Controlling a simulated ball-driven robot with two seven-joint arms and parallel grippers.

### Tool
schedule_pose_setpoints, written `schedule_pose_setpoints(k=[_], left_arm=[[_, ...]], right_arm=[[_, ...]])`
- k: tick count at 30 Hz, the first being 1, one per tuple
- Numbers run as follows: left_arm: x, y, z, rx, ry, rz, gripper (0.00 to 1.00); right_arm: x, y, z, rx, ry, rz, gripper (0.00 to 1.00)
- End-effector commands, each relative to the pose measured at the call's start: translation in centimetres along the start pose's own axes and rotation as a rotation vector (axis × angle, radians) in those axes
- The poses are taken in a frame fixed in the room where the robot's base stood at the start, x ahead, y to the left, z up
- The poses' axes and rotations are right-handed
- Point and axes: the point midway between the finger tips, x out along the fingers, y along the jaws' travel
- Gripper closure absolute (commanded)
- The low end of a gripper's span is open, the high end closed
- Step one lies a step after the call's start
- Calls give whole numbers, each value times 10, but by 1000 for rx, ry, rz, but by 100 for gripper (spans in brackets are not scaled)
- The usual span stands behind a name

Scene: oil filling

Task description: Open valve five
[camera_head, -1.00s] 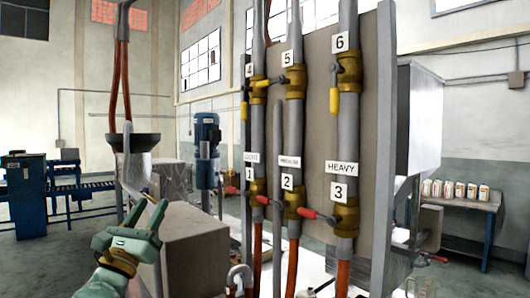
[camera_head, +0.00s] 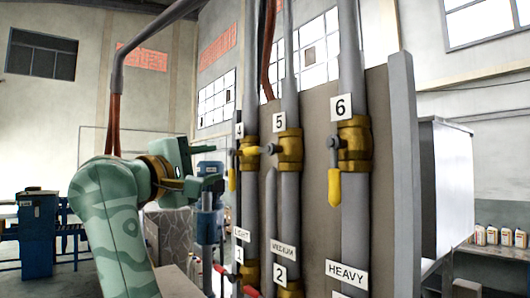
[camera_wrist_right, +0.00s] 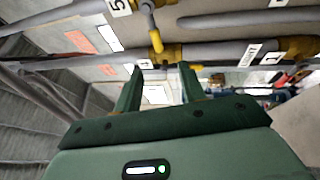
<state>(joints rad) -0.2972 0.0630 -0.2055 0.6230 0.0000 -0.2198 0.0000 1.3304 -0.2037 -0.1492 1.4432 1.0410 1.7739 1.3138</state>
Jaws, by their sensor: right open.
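Valve five (camera_head: 288,150) is a brass valve below the "5" label (camera_head: 279,122) on the middle pipe. Its yellow handle (camera_head: 252,151) points sideways to the left, across the pipe. In the right wrist view the yellow handle (camera_wrist_right: 155,40) shows beyond the fingertips, near the gap between them. My right gripper (camera_head: 218,184) is open and empty, left of the pipes and a little lower than valve five, apart from the handle. In the right wrist view its two fingers (camera_wrist_right: 161,67) stand spread. My left gripper is out of view.
Valve four's yellow handle (camera_head: 232,180) hangs down close to my right gripper. Valve six (camera_head: 354,145) has its yellow handle (camera_head: 334,188) hanging down. A grey vertical pipe (camera_head: 270,210) stands between the pipe rows.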

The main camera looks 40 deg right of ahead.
Motion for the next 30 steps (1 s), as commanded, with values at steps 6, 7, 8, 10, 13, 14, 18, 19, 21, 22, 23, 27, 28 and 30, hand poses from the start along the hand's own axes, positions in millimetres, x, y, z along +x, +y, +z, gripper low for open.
schedule_pose_setpoints(k=[6, 7, 8, 10, 13, 14, 18, 19, 21, 22, 23, 27, 28, 30], left_arm=[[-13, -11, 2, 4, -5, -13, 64], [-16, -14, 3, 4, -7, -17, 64], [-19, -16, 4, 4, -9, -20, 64], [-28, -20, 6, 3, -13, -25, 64], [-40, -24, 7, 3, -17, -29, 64], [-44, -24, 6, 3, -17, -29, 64], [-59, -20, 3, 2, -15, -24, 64], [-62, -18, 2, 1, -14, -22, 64], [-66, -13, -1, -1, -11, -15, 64], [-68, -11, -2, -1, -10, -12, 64], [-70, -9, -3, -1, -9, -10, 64], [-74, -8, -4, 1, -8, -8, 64], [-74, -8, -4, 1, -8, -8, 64], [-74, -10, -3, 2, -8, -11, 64]], right_arm=[[25, 4, 2, 4, -3, -1, 59], [31, 4, 2, 3, -3, -1, 59], [39, 5, 2, 2, -3, -2, 59], [57, 6, 2, 1, -5, -1, 59], [84, 6, 2, 0, -5, 0, 59], [91, 7, 2, 0, -4, 0, 59], [124, 6, 2, -1, -3, 0, 59], [130, 6, 1, -1, -3, 0, 59], [142, 5, 2, 0, -2, 0, 59], [146, 5, 1, 0, -2, 1, 59], [150, 4, 1, 1, -1, 1, 59], [160, 2, 1, 2, 0, -1, 59], [162, 2, 0, 2, 0, -1, 59], [163, 1, 0, 3, 1, -1, 59]])
